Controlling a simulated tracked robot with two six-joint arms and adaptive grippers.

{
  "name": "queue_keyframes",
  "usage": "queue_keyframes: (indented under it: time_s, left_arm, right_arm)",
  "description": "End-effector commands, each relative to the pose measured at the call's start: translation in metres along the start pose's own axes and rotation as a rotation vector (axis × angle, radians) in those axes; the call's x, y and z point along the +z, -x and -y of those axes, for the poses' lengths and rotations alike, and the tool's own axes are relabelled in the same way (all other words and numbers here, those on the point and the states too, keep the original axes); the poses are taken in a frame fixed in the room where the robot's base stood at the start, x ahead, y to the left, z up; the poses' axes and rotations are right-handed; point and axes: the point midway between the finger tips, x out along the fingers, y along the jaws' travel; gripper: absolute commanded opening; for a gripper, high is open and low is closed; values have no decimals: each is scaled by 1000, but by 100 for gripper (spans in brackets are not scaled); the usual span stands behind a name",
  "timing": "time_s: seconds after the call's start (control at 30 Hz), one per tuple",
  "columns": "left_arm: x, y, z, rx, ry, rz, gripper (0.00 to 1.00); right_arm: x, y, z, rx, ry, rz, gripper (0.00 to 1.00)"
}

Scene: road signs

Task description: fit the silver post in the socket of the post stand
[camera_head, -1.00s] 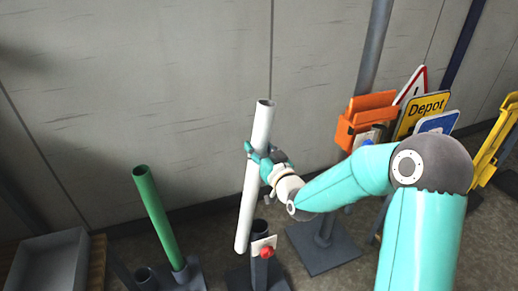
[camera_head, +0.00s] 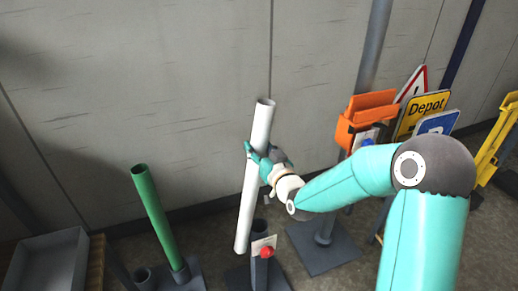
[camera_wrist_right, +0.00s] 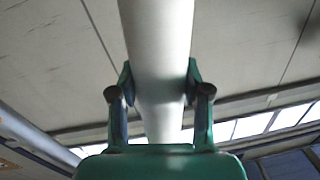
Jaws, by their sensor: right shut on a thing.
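The silver post (camera_head: 250,200) looks pale and stands nearly upright, leaning slightly, in the head view. My right gripper (camera_head: 254,153) is shut on it at about mid-height. The post also shows between the two fingers in the right wrist view (camera_wrist_right: 158,60). The post stand with a red knob (camera_head: 266,252) is just right of the post's lower end. Its dark socket (camera_head: 260,226) opens upward behind a pale label. The post's lower end is beside the socket, to its left, and not in it. My left gripper is not in view.
A green post (camera_head: 158,220) stands tilted in another dark stand at left. A grey tray (camera_head: 47,262) is at the far left. A wall closes the back.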

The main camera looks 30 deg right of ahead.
Motion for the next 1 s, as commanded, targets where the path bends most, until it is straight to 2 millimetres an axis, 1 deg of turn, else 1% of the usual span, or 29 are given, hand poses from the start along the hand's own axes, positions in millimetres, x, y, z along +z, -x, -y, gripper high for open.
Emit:
queue_keyframes:
  time_s: [0.5,0.87,0.9,0.97,1.0]
  left_arm:
    - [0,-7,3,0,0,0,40]
    - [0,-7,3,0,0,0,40]
    - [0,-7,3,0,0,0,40]
    - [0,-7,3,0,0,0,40]
    - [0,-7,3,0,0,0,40]
  right_arm:
    - [1,0,0,-1,0,-7,0]
    - [1,0,0,0,1,-7,0]
    - [1,0,0,0,1,-7,52]
    - [1,0,0,0,1,-6,62]
    - [2,0,0,0,0,-6,69]
